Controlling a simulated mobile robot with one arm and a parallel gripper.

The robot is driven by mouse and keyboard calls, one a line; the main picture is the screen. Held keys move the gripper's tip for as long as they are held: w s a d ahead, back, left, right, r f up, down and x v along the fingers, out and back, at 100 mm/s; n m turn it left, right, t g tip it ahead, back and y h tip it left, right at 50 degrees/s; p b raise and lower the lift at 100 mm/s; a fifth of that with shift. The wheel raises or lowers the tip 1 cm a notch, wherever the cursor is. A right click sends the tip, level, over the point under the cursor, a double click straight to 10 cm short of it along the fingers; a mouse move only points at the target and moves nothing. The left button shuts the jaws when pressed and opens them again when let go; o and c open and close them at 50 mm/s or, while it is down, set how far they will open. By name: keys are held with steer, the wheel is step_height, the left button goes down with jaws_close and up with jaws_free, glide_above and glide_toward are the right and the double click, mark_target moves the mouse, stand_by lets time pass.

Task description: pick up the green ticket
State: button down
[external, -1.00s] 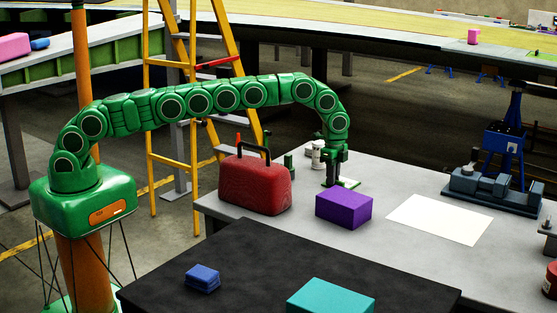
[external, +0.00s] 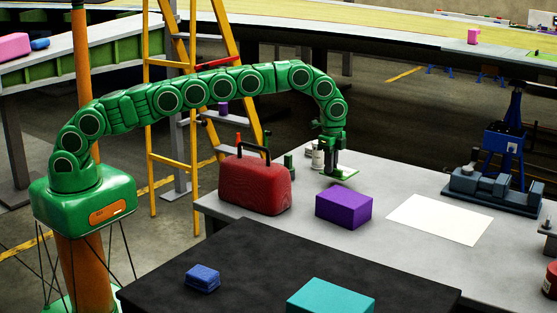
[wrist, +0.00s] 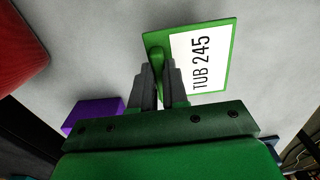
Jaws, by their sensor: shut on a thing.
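The green ticket (wrist: 232,62) is a flat white card with a green border, printed "TUB 245". In the wrist view its green tab sits between the fingers of my gripper (wrist: 160,88), which is shut on it. In the external view the ticket (external: 345,173) hangs roughly flat under my gripper (external: 334,168), a little above the grey table, behind the purple box. Part of the ticket is hidden behind the fingers.
A purple box (external: 343,208) stands just in front, and a red toolbox (external: 255,186) to the left. A white bottle (external: 317,156) stands close behind. A white sheet (external: 440,219) and blue-grey machine (external: 492,190) lie to the right.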

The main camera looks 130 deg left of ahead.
steer(key=shift+s+d+r, duration=0.35)
steer(key=shift+r, duration=0.05)
steer(key=shift+s+d+r, duration=0.1)
steer(key=shift+s+r, duration=0.05)
steer(key=shift+r, duration=0.4)
steer(key=s+d+r, duration=0.7)
steer(key=s+d, duration=0.1)
steer(key=shift+s, duration=0.3)
